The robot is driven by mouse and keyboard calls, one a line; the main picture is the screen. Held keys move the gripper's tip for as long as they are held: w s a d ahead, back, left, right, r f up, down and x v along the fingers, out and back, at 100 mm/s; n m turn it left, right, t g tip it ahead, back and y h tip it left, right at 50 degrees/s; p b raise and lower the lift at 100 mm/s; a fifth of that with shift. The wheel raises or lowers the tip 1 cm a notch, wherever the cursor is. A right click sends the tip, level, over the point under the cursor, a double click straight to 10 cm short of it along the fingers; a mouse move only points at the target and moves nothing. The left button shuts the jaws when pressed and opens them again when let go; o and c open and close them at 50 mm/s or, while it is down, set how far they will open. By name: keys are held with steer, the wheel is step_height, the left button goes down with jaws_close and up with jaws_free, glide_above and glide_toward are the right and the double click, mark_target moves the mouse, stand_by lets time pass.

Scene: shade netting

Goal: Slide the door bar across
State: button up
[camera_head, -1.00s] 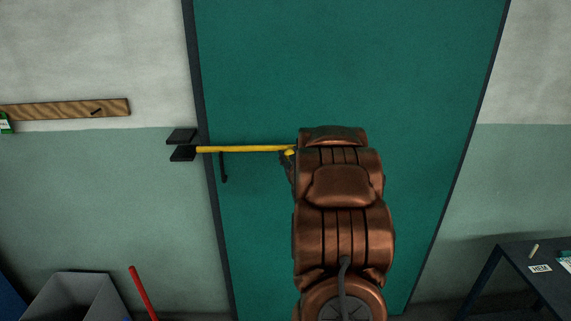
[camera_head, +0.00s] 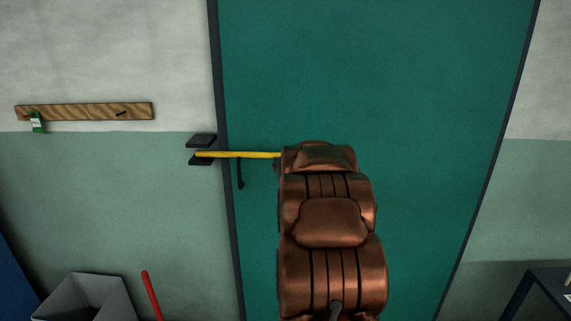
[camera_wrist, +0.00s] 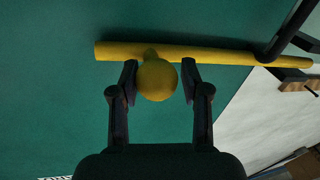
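The yellow door bar (camera_head: 240,155) lies level across the left part of the green door. Its left end lies between the two black pieces of the wall bracket (camera_head: 201,141). In the wrist view the bar (camera_wrist: 215,55) runs across the top, with a round yellow knob (camera_wrist: 157,81) on it. My gripper (camera_wrist: 160,80) has its fingers on either side of the knob. The left finger is against or very near it; a narrow gap shows at the right finger. In the head view my brown arm hides the gripper, the knob and the bar's right end.
A dark handle (camera_head: 240,174) hangs just below the bar. A grey bin (camera_head: 88,297) and a red pole (camera_head: 151,295) stand lower left, a dark table (camera_head: 545,287) lower right.

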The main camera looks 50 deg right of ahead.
steer(key=o, duration=0.3)
steer(key=shift+a, duration=0.1)
steer(key=shift+v, duration=3.75)
